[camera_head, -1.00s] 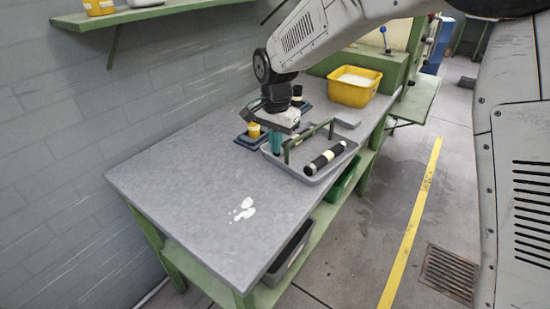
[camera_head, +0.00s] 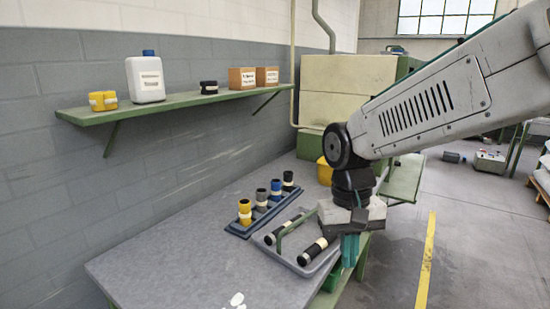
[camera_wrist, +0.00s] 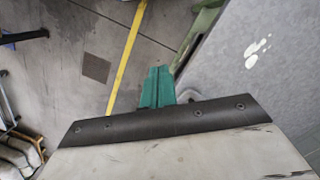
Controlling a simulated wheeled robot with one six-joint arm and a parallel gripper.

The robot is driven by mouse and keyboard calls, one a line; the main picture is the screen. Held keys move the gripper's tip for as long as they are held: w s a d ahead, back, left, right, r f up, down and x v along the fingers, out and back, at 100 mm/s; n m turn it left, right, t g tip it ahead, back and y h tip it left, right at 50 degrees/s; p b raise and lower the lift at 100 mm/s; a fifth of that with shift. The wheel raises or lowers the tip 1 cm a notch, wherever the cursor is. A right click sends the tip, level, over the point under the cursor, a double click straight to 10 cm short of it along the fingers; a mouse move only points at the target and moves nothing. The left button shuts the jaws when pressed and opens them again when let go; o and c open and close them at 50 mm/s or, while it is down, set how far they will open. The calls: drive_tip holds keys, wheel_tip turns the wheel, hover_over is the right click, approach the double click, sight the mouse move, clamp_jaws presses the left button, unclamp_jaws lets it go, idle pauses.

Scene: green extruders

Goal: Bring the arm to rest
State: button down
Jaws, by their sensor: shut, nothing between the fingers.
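My arm (camera_head: 420,110) reaches in from the right in the head view and bends down at its wrist. My gripper (camera_head: 349,250) hangs down beside the table's right edge, in front of the grey tray's right end. Its teal fingers are together with nothing between them. In the wrist view my gripper (camera_wrist: 158,88) shows as closed teal fingers, with the floor and the green table frame beyond.
The grey table (camera_head: 170,265) holds a grey tray (camera_head: 318,266) with dark cylinders and a green handle. A blue rack (camera_head: 236,229) behind it holds several coloured cylinders. A shelf (camera_head: 185,104) carries containers. Open floor (camera_head: 480,245) lies right, with a yellow line (camera_head: 425,265).

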drive_tip(key=s+d+r+t, duration=0.1)
drive_tip(key=s+d, duration=0.5)
drive_tip(key=s, duration=0.2)
drive_tip(key=s+d+r+t, duration=0.1)
drive_tip(key=s+d+r, duration=0.1)
drive_tip(key=s+d, duration=0.4)
drive_tip(key=s, duration=0.3)
drive_tip(key=shift+d+r+m+t+y, duration=0.3)
drive_tip(key=shift+d+m+t, duration=0.1)
